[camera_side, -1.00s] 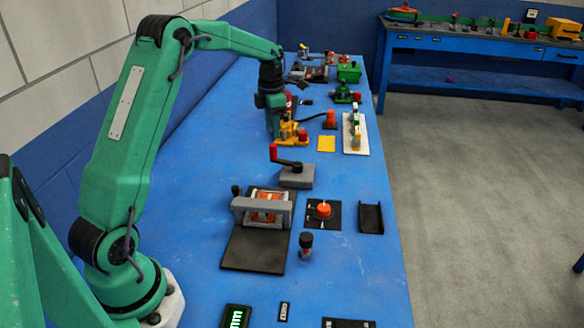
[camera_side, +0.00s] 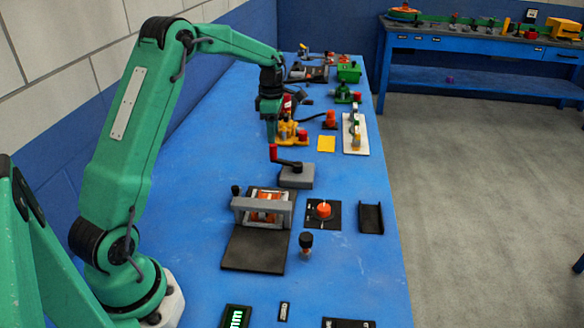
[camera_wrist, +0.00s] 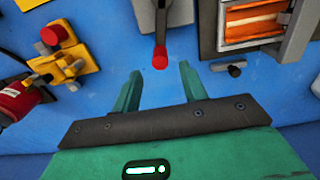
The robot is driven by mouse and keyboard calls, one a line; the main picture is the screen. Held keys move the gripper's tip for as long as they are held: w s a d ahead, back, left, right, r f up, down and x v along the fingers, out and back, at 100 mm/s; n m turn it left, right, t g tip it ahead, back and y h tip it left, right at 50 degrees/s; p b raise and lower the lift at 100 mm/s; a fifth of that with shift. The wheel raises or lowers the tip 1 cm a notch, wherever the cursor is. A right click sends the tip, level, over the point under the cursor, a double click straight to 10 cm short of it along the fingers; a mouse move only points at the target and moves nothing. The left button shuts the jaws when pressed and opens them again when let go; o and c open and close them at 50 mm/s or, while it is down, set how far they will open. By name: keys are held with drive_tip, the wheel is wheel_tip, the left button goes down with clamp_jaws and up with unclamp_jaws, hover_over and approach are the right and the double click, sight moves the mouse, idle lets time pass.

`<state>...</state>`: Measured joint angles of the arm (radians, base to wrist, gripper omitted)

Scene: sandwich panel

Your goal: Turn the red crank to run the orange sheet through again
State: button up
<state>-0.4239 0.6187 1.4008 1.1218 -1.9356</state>
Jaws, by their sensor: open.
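The red crank handle (camera_side: 273,152) stands upright on a dark arm above a grey block (camera_side: 296,176) in the side view. In the wrist view the red handle (camera_wrist: 160,58) shows just beyond and between my two fingertips. My gripper (camera_side: 271,134) is open and empty, close to the handle; its spread green fingers also show in the wrist view (camera_wrist: 159,76). The grey roller frame (camera_side: 248,208) stands on a black plate. Orange material (camera_wrist: 254,22) shows inside the frame in the wrist view; whether it is the sheet I cannot tell.
A yellow device (camera_side: 290,133) with a red knob stands behind the crank. A black plate with an orange dial (camera_side: 324,210), a black tray (camera_side: 371,218) and a small black-topped knob (camera_side: 306,242) lie nearer. Blue bench left of the crank is clear.

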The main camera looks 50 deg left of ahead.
sight(274, 159)
drive_tip(key=shift+f, duration=3.25)
clamp_jaws()
